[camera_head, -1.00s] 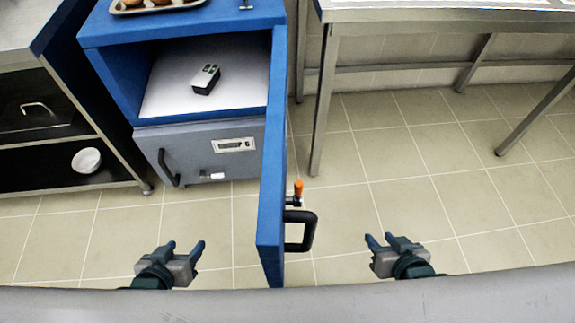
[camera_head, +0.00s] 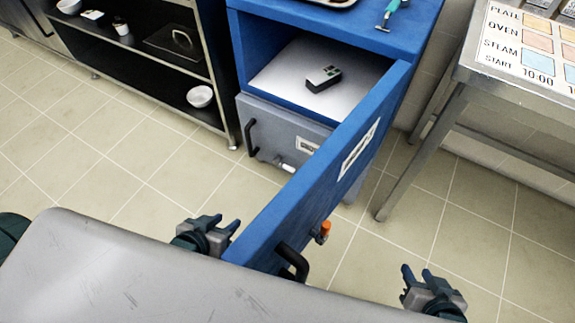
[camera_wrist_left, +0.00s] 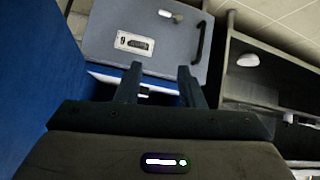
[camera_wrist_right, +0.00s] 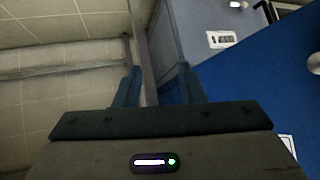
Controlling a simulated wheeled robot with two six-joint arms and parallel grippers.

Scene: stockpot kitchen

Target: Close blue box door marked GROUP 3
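The blue box (camera_head: 412,14) stands at the top centre of the head view with its compartment uncovered. Its blue door (camera_head: 300,205) stands wide open, reaching toward me and lower left. A white label (camera_head: 359,150) is on the door's visible face, too small to read. A black handle (camera_head: 291,262) and an orange-tipped latch (camera_head: 323,232) are near its free end. My left gripper (camera_head: 224,222) is open and empty, left of the door's free end. My right gripper (camera_head: 416,272) is open and empty, right of the door, apart from the handle. The door fills the right of the right wrist view (camera_wrist_right: 255,75).
A dark device (camera_head: 323,77) lies inside the box. A dark shelf with a white bowl (camera_head: 200,97) stands left. A steel table (camera_head: 500,80) stands right. Tiled floor is clear on both sides of the door.

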